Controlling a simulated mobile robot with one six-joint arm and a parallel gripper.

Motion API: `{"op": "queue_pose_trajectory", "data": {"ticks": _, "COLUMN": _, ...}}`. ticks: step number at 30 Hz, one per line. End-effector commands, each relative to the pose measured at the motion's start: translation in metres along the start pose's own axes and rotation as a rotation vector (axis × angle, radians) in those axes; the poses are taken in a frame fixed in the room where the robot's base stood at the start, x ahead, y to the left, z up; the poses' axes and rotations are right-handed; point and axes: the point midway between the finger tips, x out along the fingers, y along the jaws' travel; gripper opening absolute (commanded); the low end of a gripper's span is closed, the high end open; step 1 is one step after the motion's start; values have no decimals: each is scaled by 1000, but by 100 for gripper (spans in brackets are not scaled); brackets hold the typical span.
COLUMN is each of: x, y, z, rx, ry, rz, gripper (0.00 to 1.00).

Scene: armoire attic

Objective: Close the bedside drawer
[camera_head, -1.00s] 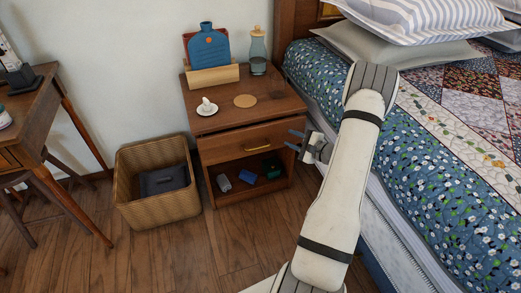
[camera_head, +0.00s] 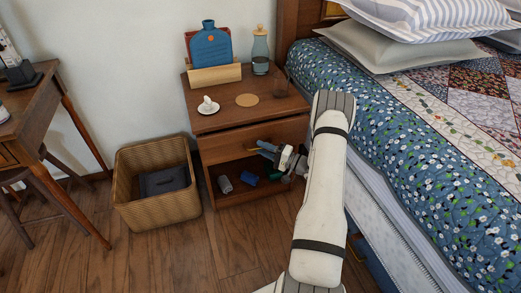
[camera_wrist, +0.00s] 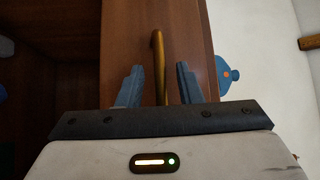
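The bedside table (camera_head: 222,118) stands between the basket and the bed. Its drawer (camera_head: 228,143) has a wooden front that seems to stand slightly out below the top; the exact gap is hard to tell. My gripper (camera_head: 268,150) is in front of the drawer. In the wrist view, my gripper (camera_wrist: 158,85) is open, with one blue-grey finger on each side of the brass handle (camera_wrist: 157,50). I cannot tell whether the fingers touch the handle or the drawer front. In the head view my gripper hides much of the handle.
On the table top are a white cup on a saucer (camera_head: 208,107), a round coaster (camera_head: 246,100), a glass jar (camera_head: 260,52) and a blue bottle-shaped item (camera_head: 209,45). Small items lie on the open shelf below. A wicker basket (camera_head: 160,208) stands left; the bed (camera_head: 420,130) is close right.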

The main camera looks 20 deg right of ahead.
Motion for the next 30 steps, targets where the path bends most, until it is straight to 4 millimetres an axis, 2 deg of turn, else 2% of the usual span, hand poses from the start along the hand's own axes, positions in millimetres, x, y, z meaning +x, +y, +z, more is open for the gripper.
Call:
{"op": "queue_pose_trajectory", "data": {"ticks": 4, "x": 11, "y": 1, "z": 0, "rx": 1, "ry": -1, "rz": 1, "gripper": 32}}
{"op": "queue_pose_trajectory", "data": {"ticks": 12, "x": 13, "y": 0, "z": 0, "rx": 2, "ry": 0, "rz": 1, "gripper": 32}}
{"op": "queue_pose_trajectory", "data": {"ticks": 24, "x": 14, "y": 0, "z": 1, "rx": 2, "ry": -1, "rz": 1, "gripper": 0}}
{"op": "queue_pose_trajectory", "data": {"ticks": 30, "x": 13, "y": 0, "z": 1, "rx": 2, "ry": -1, "rz": 1, "gripper": 0}}
